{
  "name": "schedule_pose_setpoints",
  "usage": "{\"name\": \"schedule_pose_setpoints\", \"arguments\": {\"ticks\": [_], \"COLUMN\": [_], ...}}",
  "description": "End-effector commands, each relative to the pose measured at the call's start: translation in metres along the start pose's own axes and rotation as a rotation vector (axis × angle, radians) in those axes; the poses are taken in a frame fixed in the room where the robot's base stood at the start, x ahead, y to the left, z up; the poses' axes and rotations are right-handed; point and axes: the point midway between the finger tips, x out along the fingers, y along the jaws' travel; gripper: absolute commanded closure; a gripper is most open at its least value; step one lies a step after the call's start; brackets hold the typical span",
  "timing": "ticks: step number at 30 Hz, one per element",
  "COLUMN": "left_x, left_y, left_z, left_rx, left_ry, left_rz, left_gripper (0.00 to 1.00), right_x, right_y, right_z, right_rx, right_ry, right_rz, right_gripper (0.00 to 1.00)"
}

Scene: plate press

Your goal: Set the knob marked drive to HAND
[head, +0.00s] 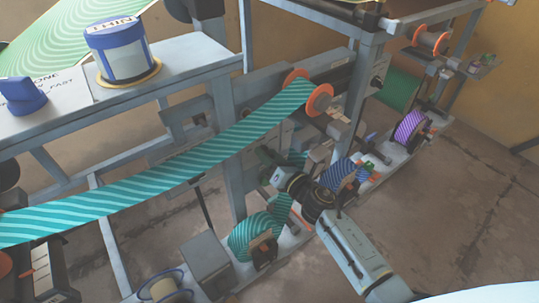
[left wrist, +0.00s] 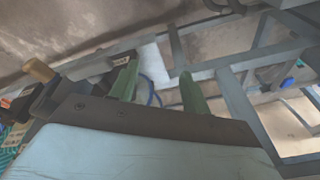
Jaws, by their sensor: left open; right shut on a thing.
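I cannot pick out a knob marked drive or the word HAND in either view. A blue knob (head: 25,95) stands on the grey shelf at the upper left of the head view, beside a partly cut-off label ending in FAST. My right gripper (head: 281,160) is low in the middle of the head view, among the striped rolls. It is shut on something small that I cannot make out. My left gripper (left wrist: 158,84) shows in the left wrist view, its two green fingers apart with nothing between them.
A wide teal striped web (head: 150,187) runs across the frame to an orange-flanged roller. A blue-and-white pot marked THIN (head: 122,55) stands on the shelf. A teal roll (head: 250,235) and a purple roll (head: 409,127) sit low on the base. Grey frame bars (left wrist: 238,100) lie beyond my left fingers.

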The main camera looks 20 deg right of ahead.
Motion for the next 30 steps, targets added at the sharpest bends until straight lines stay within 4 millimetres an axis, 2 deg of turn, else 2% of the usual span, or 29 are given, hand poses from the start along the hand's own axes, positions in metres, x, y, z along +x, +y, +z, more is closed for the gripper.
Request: {"name": "schedule_pose_setpoints", "arguments": {"ticks": [10, 21, 30], "left_x": [0.013, 0.034, 0.047], "left_y": [-0.011, -0.021, -0.024], "left_z": [0.007, 0.025, 0.039], "left_rx": [0.006, 0.008, 0.010], "left_ry": [-0.005, -0.027, -0.040], "left_rz": [-0.016, -0.030, -0.033], "left_gripper": [0.53, 0.53, 0.53], "right_x": [0.000, 0.000, 0.000], "right_y": [-0.001, -0.002, -0.003], "right_z": [0.000, 0.000, -0.001], "right_rx": [0.294, 0.634, 0.833], "right_ry": [0.002, 0.001, 0.000], "right_rz": [-0.001, 0.000, -0.002], "right_gripper": [0.82, 0.82, 0.82]}}
